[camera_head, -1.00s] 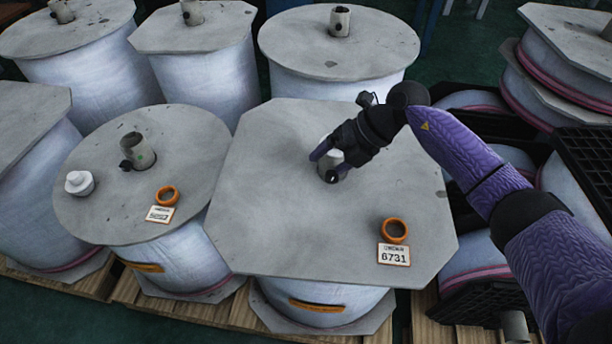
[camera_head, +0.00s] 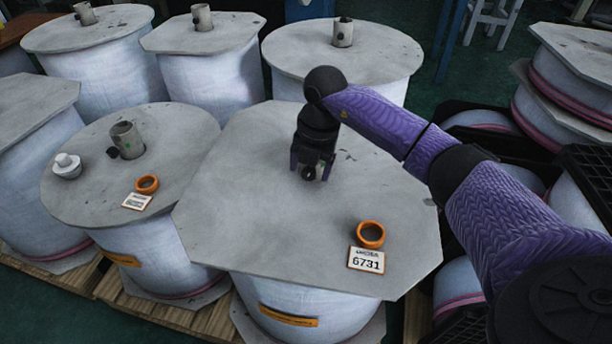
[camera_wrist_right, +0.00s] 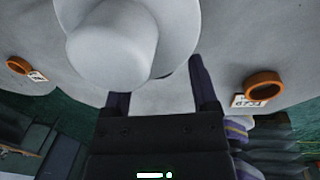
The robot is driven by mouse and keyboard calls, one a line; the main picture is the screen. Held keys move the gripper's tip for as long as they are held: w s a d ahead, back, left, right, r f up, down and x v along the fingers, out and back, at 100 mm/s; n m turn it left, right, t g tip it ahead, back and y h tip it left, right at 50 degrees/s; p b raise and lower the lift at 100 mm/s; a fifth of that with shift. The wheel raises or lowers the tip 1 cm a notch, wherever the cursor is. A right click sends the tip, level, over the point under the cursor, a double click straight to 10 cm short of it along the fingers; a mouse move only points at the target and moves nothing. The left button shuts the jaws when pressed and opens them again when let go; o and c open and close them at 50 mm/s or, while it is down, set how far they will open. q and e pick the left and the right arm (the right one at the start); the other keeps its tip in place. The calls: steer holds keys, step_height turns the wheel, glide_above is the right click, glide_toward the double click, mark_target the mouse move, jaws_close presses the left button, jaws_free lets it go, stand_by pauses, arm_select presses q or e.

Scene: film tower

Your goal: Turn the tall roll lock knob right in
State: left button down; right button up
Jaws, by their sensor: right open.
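The tall roll (camera_head: 235,170) in the middle has a grey eight-sided top, with its core at the centre mostly hidden by my right gripper. My right gripper (camera_head: 311,172) points down there with its fingers apart. A small dark round shape, likely the lock knob (camera_head: 308,173), shows between the fingertips; whether they touch it I cannot tell. In the right wrist view a large pale cap with a wide flange (camera_wrist_right: 112,45) fills the upper left, close to the open fingers (camera_wrist_right: 160,85). The knob is not clear there. My left gripper is out of view.
An orange ring (camera_head: 370,234) and a 6731 card (camera_head: 366,260) lie on the tall roll's top. The lower roll (camera_head: 85,190) at left carries a white cap (camera_head: 67,165), a core tube (camera_head: 126,139) and another orange ring (camera_head: 147,184). More rolls stand behind; black crates are at right.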

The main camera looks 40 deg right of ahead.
steer(key=shift+f, duration=0.45)
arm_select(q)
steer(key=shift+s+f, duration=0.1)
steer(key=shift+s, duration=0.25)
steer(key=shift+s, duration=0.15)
